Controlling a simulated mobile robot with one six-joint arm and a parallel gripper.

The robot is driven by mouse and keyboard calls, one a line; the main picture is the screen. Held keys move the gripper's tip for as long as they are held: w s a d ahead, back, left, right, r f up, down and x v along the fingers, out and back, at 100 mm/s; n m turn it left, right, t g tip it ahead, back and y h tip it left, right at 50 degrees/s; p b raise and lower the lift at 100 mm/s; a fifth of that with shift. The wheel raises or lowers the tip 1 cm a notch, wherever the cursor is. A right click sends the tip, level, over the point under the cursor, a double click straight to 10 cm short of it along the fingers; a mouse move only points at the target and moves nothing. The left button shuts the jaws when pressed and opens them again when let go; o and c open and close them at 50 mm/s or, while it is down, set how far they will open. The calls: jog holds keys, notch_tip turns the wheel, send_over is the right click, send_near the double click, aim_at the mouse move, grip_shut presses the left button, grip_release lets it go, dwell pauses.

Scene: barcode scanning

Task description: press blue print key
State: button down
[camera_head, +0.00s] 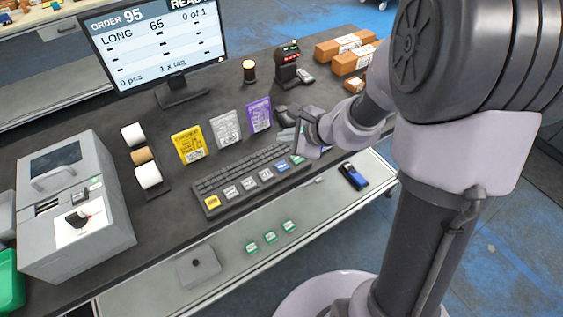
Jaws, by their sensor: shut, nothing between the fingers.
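A dark keyboard (240,176) lies on the desk, with a front row of larger keys: a yellow key (212,202) at the left end, several pale keys, then a blue key (282,166) near the right end. A greenish key (297,159) sits right of the blue one. My gripper (290,122) is shut and empty. In the picture it is above and right of the blue key, over the keyboard's right end. Its fingertips are small and partly hidden by my wrist, and I cannot tell its exact height.
Yellow, grey and purple cards (187,146) stand behind the keyboard. A monitor (153,45) shows order 95. A grey printer (75,205) and label rolls (141,156) are at left, a scanner stand (288,66) and boxes (344,48) behind. A blue-black device (353,176) lies right, on the front ledge.

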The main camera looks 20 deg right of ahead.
jog(key=b, duration=0.7)
send_over(285, 168)
notch_tip(285, 168, down, 8)
jog(key=shift+w+f, duration=0.1)
jog(key=shift+f+b, duration=0.35)
jog(key=shift+b, duration=0.1)
dwell(1.2)
jog(key=shift+f+b, duration=0.4)
jog(key=shift+b, duration=0.2)
jog(key=shift+f+b, duration=0.4)
jog(key=shift+b, duration=0.1)
dwell(0.4)
jog(key=shift+r+p, duration=0.6)
jog(key=shift+r, duration=0.25)
jog(key=shift+r, duration=0.1)
jog(key=shift+r+p, duration=2)
jog(key=shift+r, duration=0.4)
